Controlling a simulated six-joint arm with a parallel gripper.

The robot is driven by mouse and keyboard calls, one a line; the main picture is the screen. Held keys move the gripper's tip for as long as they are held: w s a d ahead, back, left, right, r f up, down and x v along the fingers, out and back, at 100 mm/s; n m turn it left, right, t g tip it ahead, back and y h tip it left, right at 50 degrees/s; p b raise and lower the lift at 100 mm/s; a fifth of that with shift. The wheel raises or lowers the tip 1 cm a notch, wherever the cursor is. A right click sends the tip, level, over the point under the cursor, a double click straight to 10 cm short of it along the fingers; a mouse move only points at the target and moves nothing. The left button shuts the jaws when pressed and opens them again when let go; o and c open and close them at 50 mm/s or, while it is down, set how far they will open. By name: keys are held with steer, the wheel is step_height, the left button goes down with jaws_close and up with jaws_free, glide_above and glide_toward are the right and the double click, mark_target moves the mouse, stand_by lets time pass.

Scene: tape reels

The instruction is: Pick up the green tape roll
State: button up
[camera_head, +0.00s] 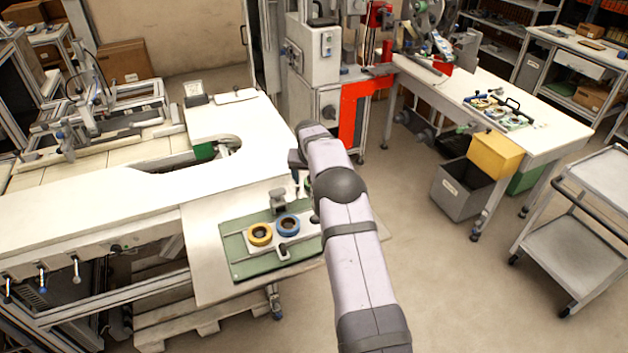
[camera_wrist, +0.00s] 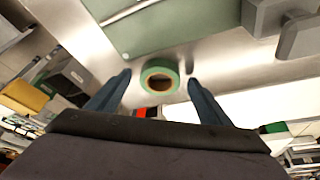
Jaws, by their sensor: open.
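The green tape roll (camera_wrist: 160,76) shows in the wrist view as a green ring with a tan inner core and a dark hole. My gripper (camera_wrist: 157,80) is open, with one dark finger on each side of the roll in the picture and visible gaps between. I cannot tell whether the fingertips are level with it. In the head view my arm hides most of the gripper and of the green roll's area. A yellow roll (camera_head: 259,234) and a blue roll (camera_head: 287,225) sit on a holder on the green mat.
The green mat (camera_head: 238,248) lies on the white table (camera_head: 205,240) near its front edge; it also shows in the wrist view (camera_wrist: 165,30). A grey block (camera_wrist: 263,16) stands near the roll. Open floor lies right of the table.

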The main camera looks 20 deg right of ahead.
steer(key=shift+w+f, duration=0.1)
steer(key=shift+f, duration=0.1)
steer(key=c, duration=1.1)
steer(key=shift+c, duration=0.2)
step_height(320, 180, up, 10)
steer(key=b, duration=0.2)
